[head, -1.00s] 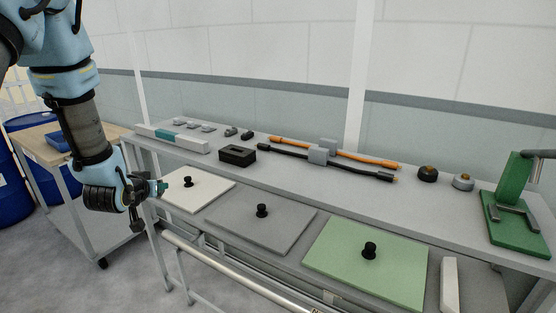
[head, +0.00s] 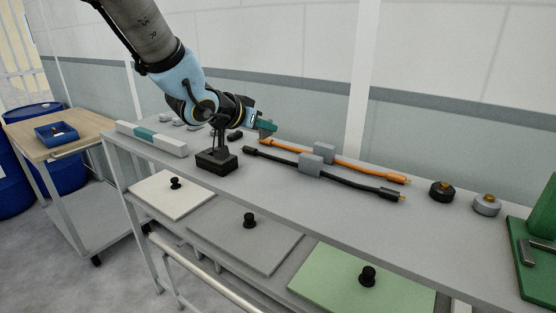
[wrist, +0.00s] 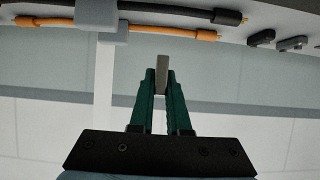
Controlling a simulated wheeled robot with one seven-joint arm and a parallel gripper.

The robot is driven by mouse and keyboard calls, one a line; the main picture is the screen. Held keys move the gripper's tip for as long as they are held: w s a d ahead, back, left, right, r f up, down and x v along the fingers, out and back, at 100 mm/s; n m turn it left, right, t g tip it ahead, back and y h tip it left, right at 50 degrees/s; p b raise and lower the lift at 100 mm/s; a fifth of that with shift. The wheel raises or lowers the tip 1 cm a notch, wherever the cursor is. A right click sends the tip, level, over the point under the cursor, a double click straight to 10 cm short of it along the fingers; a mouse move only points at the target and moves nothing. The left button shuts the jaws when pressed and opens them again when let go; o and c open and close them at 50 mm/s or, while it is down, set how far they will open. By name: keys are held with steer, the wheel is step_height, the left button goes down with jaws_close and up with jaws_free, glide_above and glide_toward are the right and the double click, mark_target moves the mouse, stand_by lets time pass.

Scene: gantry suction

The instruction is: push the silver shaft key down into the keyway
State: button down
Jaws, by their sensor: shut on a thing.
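My gripper (head: 268,127) is above the back part of the grey bench, its teal fingers pointing to the right in the head view. In the wrist view my gripper (wrist: 161,82) is shut on the silver shaft key (wrist: 162,64), a small grey bar standing out past the fingertips. The key is too small to make out in the head view. A black block (head: 216,164) sits on the bench, below and left of the fingers. A dark part of my arm covers some of its top, so a keyway there cannot be made out. The key is apart from the block.
An orange cable (head: 365,165) and a black cable (head: 345,184) with grey boxes lie to the right. A white and teal bar (head: 152,140) lies left. Small dark pieces (wrist: 291,43) show in the wrist view. Knobbed panels (head: 240,238) lie lower in front.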

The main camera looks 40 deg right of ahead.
step_height(320, 180, down, 9)
steer(key=shift+f+p, duration=0.1)
steer(key=shift+p, duration=0.25)
steer(key=shift+f, duration=0.1)
steer(key=c, duration=0.9)
jaws_free()
steer(key=b+v, duration=0.1)
steer(key=v, duration=1.1)
steer(key=shift+w, duration=0.1)
